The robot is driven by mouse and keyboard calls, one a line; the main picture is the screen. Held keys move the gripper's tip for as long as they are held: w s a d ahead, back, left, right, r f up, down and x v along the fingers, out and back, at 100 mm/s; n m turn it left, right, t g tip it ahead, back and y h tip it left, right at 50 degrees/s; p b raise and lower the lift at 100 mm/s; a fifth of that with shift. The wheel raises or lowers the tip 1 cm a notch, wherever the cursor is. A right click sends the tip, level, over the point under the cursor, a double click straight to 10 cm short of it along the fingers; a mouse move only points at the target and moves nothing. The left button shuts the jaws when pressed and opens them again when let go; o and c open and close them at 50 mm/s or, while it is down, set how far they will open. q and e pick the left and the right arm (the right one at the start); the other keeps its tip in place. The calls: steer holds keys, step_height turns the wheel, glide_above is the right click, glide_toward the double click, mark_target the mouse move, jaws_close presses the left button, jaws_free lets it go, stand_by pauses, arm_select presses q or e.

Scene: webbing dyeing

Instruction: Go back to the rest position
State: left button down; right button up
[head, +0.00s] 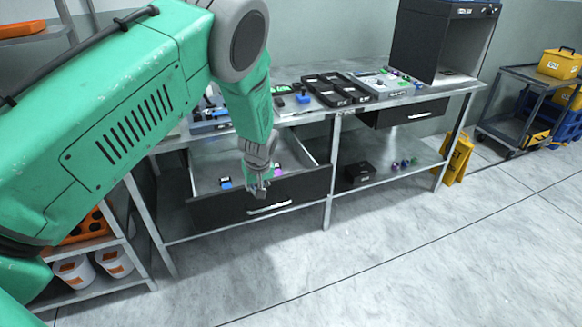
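My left arm comes in from the left and covers much of the left side of the head view. Its gripper (260,190) points down at the front of an open drawer (290,197) under the workbench (415,97). I cannot tell whether the gripper touches the drawer, and its fingers are too small and dark to show whether they are open. A blue item (226,183) and a pink item (278,172) lie in the drawer. My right gripper is not in view.
Black trays (335,90) and small parts stand on the bench. A second drawer (408,114) looks shut. A black box (360,172) sits on the lower shelf. A yellow floor sign (458,158) and a cart (520,105) stand at the right. The floor in front is clear.

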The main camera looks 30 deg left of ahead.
arm_select(q)
steer(key=s+d+f+m+g+h+b, duration=0.1)
steer(key=s+d+f+m+b, duration=0.15)
steer(key=s+f, duration=0.6)
steer(key=s+d+f+m+b, duration=0.1)
steer(key=s+d+f+m, duration=0.3)
steer(key=s, duration=0.7)
steer(key=s+d+f+m+h+b, duration=0.1)
steer(key=s+d+m, duration=0.1)
steer(key=s, duration=0.7)
steer(key=s+d+f+m+b, duration=0.1)
steer(key=s+d+m+b, duration=0.1)
steer(key=s, duration=0.7)
steer(key=shift+s+d+f+g+h, duration=0.15)
steer(key=shift+s+d+g+h, duration=0.05)
steer(key=shift+d+g+h, duration=0.2)
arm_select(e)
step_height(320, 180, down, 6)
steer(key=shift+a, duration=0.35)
arm_select(q)
steer(key=shift+a, duration=0.1)
steer(key=shift+w+d, duration=0.15)
steer(key=shift+d, duration=0.05)
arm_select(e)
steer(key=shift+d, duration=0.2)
arm_select(q)
steer(key=shift+a, duration=0.15)
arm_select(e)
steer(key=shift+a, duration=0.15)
